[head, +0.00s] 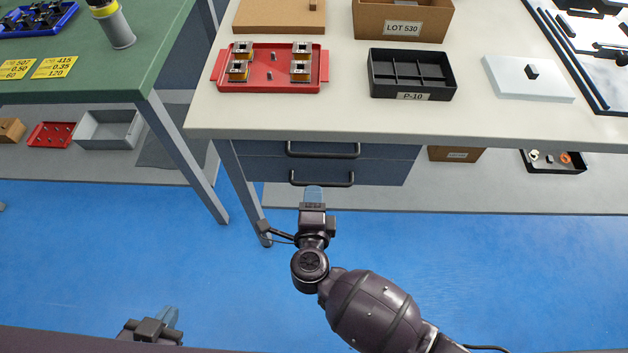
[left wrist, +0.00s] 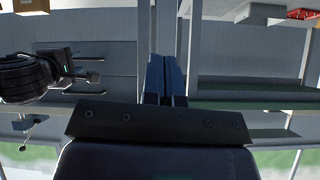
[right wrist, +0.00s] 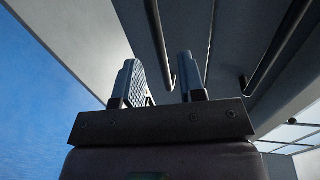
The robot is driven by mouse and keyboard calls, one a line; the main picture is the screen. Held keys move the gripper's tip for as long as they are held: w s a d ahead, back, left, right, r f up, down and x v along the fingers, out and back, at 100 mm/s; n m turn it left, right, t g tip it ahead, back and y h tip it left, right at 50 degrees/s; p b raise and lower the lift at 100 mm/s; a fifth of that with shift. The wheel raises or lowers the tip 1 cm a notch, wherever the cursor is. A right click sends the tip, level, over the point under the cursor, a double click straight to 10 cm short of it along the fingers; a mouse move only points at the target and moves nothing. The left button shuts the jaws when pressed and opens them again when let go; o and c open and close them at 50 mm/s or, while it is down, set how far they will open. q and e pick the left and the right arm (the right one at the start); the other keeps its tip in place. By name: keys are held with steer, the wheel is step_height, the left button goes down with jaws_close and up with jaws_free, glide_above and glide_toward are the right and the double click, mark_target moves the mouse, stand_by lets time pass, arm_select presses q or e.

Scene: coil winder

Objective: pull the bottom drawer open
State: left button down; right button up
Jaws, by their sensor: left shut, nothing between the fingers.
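The bottom drawer (head: 385,173) is the lower of two blue-grey drawers under the white bench, and its front looks flush with the one above. Its dark bar handle (head: 340,184) runs across the front; in the right wrist view the handle (right wrist: 158,50) shows between the lines of the two fingers. My right gripper (head: 313,194) is open just in front of the handle's left part; I cannot tell whether the fingers touch or straddle it. My left gripper (head: 168,318) is low at the left, away from the drawers, shut and empty in the left wrist view (left wrist: 166,78).
The upper drawer's handle (head: 323,152) is close above; it also shows in the right wrist view (right wrist: 280,48). A bench leg (head: 238,185) stands just left of the drawers. The blue floor (head: 480,265) in front is clear.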

mark_target(314, 183)
steer(key=shift+b+x, duration=0.45)
steer(key=shift+x, duration=2.15)
steer(key=shift+c, duration=0.3)
jaws_close()
